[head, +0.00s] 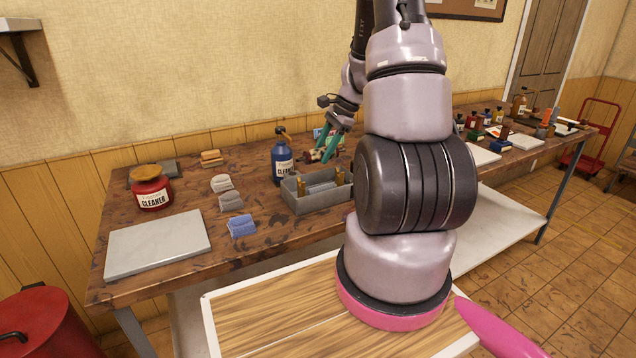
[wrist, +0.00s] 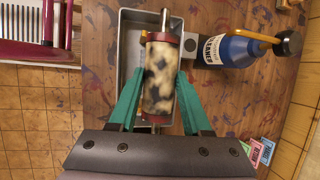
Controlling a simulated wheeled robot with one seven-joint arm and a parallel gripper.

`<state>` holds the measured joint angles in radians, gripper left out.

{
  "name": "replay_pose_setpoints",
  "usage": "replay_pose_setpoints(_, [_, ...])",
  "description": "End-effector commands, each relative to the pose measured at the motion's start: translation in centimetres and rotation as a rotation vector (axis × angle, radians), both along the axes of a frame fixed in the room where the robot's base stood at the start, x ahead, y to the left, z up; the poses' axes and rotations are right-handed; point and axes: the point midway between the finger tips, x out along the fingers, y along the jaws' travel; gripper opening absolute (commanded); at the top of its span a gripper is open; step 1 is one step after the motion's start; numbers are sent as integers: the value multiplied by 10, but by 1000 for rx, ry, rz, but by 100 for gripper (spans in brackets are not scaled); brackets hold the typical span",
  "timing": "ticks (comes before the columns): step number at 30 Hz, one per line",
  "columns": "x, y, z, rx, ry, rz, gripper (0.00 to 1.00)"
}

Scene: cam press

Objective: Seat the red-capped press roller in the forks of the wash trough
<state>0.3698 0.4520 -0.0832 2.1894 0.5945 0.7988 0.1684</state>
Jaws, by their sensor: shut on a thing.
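The press roller (wrist: 160,78) has a mottled cream and black body, red end caps and a metal shaft end. My gripper (wrist: 160,88) is shut on it, with one green finger on each side of the body. In the head view my gripper (head: 327,150) is above the table, over or just behind the wash trough; the roller is small and partly hidden there. The grey wash trough (head: 312,206) stands on the table with brass forks (head: 301,186) at its ends. In the wrist view the trough (wrist: 127,45) lies beneath the roller, which hides much of it.
A blue cleaner bottle (head: 282,163) stands close behind the trough; it also shows in the wrist view (wrist: 238,50). A red cleaner jar (head: 151,190), a pale slab (head: 158,244) and folded cloths (head: 241,226) are to the left.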

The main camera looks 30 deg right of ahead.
Motion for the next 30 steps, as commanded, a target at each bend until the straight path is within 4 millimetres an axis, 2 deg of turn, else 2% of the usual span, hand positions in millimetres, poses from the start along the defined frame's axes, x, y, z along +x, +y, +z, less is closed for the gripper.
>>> replay_pose_setpoints(1, [-1, 0, -11, 3, 6, -2, 0])
replay_pose_setpoints(4, [-1, 0, -28, 2, 4, -1, 0])
replay_pose_setpoints(11, [0, 0, -47, 2, 1, 1, 0])
replay_pose_setpoints(17, [0, 1, -74, 2, 2, 0, 0])
replay_pose_setpoints(28, [0, 0, -80, 0, 1, 1, 0])
replay_pose_setpoints(29, [0, 0, -80, 0, 1, 1, 56])
replay_pose_setpoints(30, [0, 0, -80, 0, 1, 1, 71])
